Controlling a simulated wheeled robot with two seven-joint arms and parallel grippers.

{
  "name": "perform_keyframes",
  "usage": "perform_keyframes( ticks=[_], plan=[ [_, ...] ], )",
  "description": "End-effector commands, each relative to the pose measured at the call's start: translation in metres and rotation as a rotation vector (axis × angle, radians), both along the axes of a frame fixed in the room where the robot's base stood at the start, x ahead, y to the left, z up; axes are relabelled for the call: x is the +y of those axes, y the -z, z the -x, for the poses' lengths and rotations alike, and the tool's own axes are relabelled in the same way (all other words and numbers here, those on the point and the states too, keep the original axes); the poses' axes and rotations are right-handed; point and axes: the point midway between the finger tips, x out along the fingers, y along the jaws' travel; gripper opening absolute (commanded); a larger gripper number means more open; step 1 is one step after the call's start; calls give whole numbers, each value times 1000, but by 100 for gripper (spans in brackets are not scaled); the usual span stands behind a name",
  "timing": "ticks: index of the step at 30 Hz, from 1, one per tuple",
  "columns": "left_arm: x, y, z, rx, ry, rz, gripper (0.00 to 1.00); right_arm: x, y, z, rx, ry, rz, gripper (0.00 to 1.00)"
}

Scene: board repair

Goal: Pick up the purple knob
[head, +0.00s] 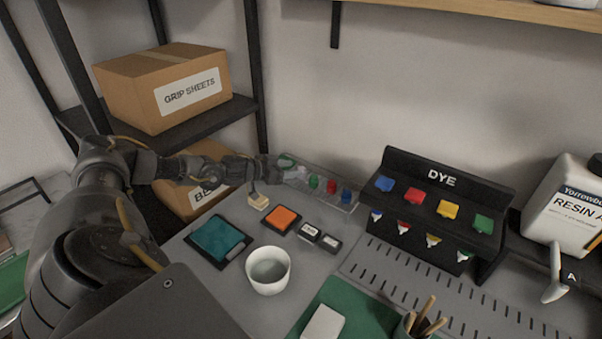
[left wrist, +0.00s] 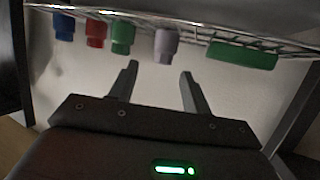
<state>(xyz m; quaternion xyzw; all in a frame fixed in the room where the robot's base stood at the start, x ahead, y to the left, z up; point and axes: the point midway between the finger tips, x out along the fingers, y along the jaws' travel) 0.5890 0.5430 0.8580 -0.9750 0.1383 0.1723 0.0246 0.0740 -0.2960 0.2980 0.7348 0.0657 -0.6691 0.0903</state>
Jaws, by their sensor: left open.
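The purple knob (left wrist: 166,45) looks pale lilac in the left wrist view. It stands in a row on a wire rack, between a green knob (left wrist: 122,38) and a wider green piece (left wrist: 242,55). My left gripper (left wrist: 157,82) is open and empty, its two fingers pointing at the purple knob with a gap before it. In the head view my left gripper (head: 277,168) is at the left end of the clear rack (head: 325,197); the pale knob (head: 301,173) is hard to make out there. My right gripper is not in view.
Red (head: 331,187) and blue (head: 346,195) knobs stand further right on the rack. A small wooden-handled stamp (head: 258,202), an orange pad (head: 282,219) and a white cup (head: 268,270) are in front. The black DYE stand (head: 440,178) is to the right.

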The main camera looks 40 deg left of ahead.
Motion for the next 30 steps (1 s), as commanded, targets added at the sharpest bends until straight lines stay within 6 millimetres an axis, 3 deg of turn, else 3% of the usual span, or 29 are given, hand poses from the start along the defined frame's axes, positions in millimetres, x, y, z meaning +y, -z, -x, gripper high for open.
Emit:
perform_keyframes(
  ticks=[5, 13, 22, 30],
  plan=[
    [-2, 3, -8, 0, 1, 1, 48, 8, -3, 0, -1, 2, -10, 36],
    [-9, 20, -41, 1, -1, 2, 48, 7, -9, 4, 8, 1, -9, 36],
    [-10, 22, -46, 1, -1, 0, 48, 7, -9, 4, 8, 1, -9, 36],
    [-10, 22, -46, 1, 0, 1, 15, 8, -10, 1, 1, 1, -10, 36]
  ],
)
